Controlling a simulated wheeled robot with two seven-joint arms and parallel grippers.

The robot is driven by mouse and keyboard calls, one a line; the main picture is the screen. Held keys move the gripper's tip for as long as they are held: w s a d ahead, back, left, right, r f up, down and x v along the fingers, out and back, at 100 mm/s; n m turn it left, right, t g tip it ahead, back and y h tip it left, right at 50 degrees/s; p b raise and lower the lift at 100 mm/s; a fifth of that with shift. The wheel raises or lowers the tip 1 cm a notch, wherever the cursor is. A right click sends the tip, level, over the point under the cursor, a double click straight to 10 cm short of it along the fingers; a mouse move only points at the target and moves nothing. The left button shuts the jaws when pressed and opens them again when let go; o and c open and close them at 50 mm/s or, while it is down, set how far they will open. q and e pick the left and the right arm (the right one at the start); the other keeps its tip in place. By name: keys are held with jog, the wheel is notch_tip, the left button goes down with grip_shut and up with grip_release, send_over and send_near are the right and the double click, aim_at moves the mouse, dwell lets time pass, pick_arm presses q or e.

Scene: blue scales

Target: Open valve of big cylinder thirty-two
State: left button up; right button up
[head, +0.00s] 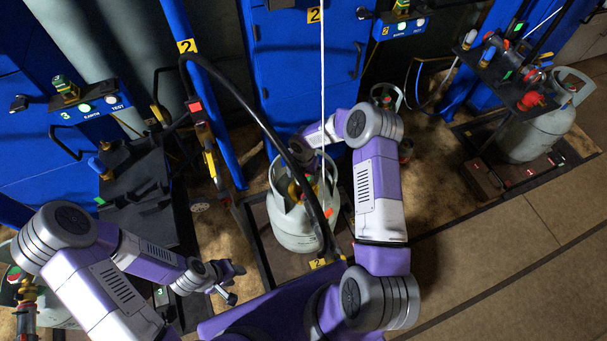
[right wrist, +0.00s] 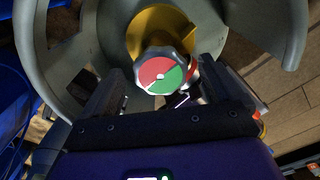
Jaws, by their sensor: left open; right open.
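A grey gas cylinder (head: 292,232) with an open collar stands on the scale platform marked 2, in the middle of the head view. My right arm reaches over to its collar, and the fingers are hard to make out there. In the right wrist view the valve knob (right wrist: 160,75), a round red and green dial, sits on a yellow valve body (right wrist: 158,28) inside the collar (right wrist: 75,50). My right gripper (right wrist: 158,92) is open, with one finger on each side of the knob; contact is unclear. My left gripper (head: 228,282) is open and empty, left of the cylinder.
A black hose (head: 245,115) arches down in front of the cylinder. Another grey cylinder (head: 538,130) stands at the right, beside a black shelf (head: 510,85) with fittings. Blue cabinets (head: 285,60) line the back. The floor (head: 500,250) at lower right is clear.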

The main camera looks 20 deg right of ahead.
notch_tip(320, 180, up, 8)
jog(key=shift+f+p, duration=0.15)
jog(key=shift+p, duration=1.05)
jog(key=shift+f, duration=0.1)
